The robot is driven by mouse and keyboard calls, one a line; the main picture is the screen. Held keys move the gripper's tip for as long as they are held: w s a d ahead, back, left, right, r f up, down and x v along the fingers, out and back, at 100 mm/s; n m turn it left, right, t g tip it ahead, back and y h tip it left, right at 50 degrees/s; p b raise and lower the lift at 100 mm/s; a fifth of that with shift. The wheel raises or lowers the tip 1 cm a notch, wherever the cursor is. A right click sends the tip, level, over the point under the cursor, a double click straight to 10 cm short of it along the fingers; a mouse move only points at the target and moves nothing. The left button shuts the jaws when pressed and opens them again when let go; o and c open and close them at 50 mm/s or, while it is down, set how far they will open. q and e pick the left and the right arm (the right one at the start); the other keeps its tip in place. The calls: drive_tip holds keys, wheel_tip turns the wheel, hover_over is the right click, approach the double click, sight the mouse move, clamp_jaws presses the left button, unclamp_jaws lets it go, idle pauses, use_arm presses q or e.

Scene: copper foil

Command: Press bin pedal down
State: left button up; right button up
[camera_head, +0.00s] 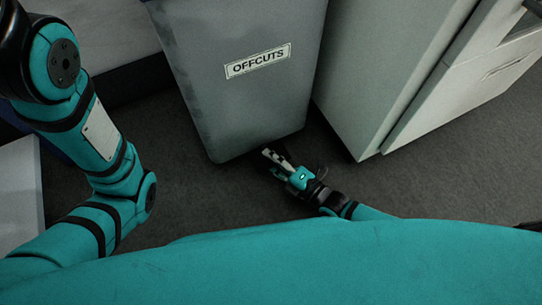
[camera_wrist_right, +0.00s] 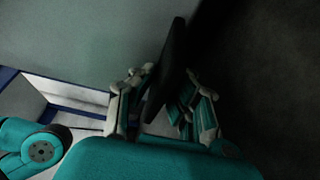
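The bin (camera_head: 240,105) is grey with an OFFCUTS label and stands at the top middle of the head view. Its grey side (camera_wrist_right: 90,40) fills the upper left of the right wrist view. A flat black piece, apparently the pedal (camera_wrist_right: 174,58), sticks out from the bin's low side. My right gripper (camera_head: 270,156) is low by the bin's bottom edge. In the wrist view the right gripper (camera_wrist_right: 168,85) has its fingers apart, one on each side of the pedal. I cannot tell whether they touch it. The pedal is not clear in the head view. My left gripper is out of view.
A pale cabinet (camera_head: 380,70) with drawers stands right of the bin. A white box-like thing (camera_head: 20,195) is at the left edge. Dark floor (camera_head: 450,165) is clear at the right. My left arm crosses the left side.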

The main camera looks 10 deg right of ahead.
clamp_jaws()
drive_tip(key=shift+f, duration=0.45)
drive_tip(key=shift+d+f, duration=0.1)
drive_tip(key=shift+f, duration=0.35)
idle(0.8)
drive_tip(key=o, duration=0.6)
unclamp_jaws()
drive_tip(key=shift+r, duration=0.1)
